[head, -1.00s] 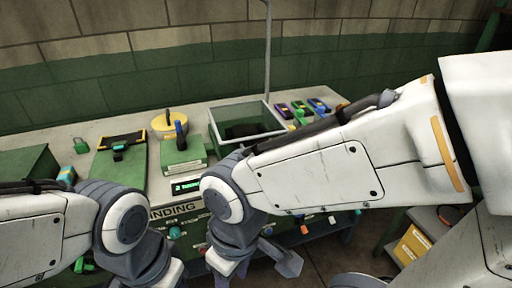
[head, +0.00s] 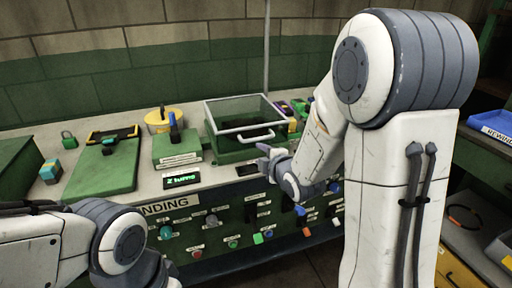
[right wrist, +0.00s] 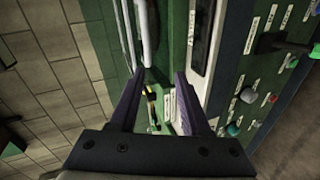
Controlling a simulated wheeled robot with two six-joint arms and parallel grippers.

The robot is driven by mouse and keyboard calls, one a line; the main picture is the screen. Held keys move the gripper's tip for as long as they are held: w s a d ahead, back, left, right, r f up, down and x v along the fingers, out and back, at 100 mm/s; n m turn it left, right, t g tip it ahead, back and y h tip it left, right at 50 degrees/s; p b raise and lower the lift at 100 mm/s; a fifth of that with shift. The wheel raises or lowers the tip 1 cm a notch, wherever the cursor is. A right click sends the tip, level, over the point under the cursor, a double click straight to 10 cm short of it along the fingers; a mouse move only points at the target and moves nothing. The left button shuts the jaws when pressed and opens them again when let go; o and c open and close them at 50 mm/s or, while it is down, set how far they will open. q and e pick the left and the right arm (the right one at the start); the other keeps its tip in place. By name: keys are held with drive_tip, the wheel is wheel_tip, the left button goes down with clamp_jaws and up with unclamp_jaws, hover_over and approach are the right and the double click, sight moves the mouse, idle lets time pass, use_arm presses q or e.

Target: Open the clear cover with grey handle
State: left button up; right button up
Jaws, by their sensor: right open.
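The clear cover (head: 243,110) lies shut over a green box at the back middle of the bench. Its pale grey handle (head: 248,131) runs along the front edge. My right gripper (head: 266,152) is just in front of and below the handle, apart from it. In the right wrist view its two purple fingers (right wrist: 160,92) are spread with nothing held between them. There the pale handle bar (right wrist: 148,35) shows beyond the fingertips. Of my left arm, only links show at the lower left; its gripper is out of view.
A green block with a blue-handled tool (head: 176,146) and a display (head: 183,180) stand left of the box. The front panel (head: 220,225) carries several knobs and switches. Coloured blocks sit right of the box. A blue bin (head: 494,127) is at the far right.

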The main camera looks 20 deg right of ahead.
sight(259, 139)
drive_tip(key=shift+n+t, duration=0.7)
drive_tip(key=shift+t, duration=0.1)
drive_tip(key=w+d, duration=0.1)
drive_tip(key=w, duration=0.2)
drive_tip(key=w+d+f, duration=0.1)
drive_tip(key=w, duration=0.3)
drive_tip(key=w+d+p, duration=0.1)
drive_tip(key=w, duration=0.3)
drive_tip(key=shift+d+f, duration=0.25)
drive_tip(key=shift+f, duration=0.05)
clamp_jaws()
idle(0.3)
